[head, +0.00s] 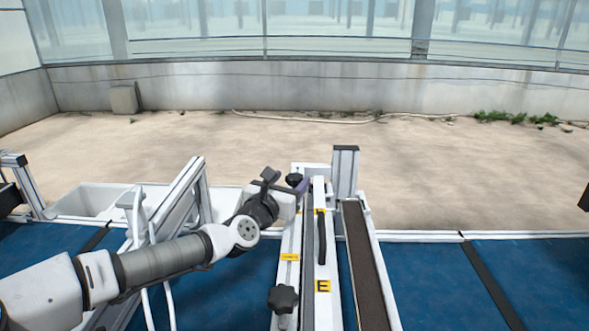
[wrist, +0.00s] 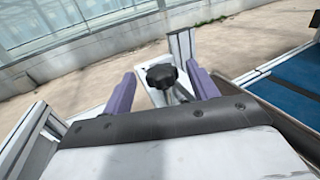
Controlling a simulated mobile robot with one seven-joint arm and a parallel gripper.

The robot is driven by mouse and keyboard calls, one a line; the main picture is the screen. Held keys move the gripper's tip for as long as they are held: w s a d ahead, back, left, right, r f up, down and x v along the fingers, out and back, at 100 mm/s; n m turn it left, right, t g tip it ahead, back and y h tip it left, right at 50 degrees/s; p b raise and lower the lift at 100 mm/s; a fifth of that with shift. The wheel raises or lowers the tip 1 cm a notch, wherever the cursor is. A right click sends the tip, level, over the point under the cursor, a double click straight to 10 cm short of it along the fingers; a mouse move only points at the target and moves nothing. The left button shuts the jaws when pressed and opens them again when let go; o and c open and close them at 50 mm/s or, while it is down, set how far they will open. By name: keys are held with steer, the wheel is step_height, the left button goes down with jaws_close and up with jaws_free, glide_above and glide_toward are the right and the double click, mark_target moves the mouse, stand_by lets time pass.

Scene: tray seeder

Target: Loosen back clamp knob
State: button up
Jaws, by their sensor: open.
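The back clamp knob (wrist: 161,76) is a black lobed knob. In the wrist view it stands between the two purple fingers of my gripper (wrist: 162,92), which are spread apart with a gap on each side of it. In the head view the back knob (head: 294,179) is at the far end of the white clamp rail, and my gripper (head: 288,180) reaches it from the left. A second, similar black knob (head: 283,298) sits at the near end of the rail. My gripper's fingers are partly hidden in the head view.
A grey upright post (head: 345,172) stands just right of the back knob. A dark brown strip (head: 366,262) runs along the right of the rail. Blue belt surface (head: 440,280) lies to the right, and a white trough (head: 90,200) is behind at left.

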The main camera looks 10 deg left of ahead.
mark_target(295, 175)
steer(key=shift+w+d+p, duration=0.15)
steer(key=shift+w+p, duration=0.1)
steer(key=shift+w, duration=0.65)
steer(key=shift+w+d+p, duration=0.15)
steer(key=shift+w+p, duration=0.05)
steer(key=shift+w, duration=0.65)
steer(key=shift+c, duration=0.3)
steer(key=c, duration=0.9)
steer(key=shift+d+r+n+y, duration=0.15)
steer(key=shift+n+y, duration=0.85)
steer(key=shift+y, duration=0.5)
steer(key=shift+c, duration=0.2)
steer(key=shift+n+y, duration=1.3)
steer(key=shift+y, duration=0.8)
steer(key=o, duration=1)
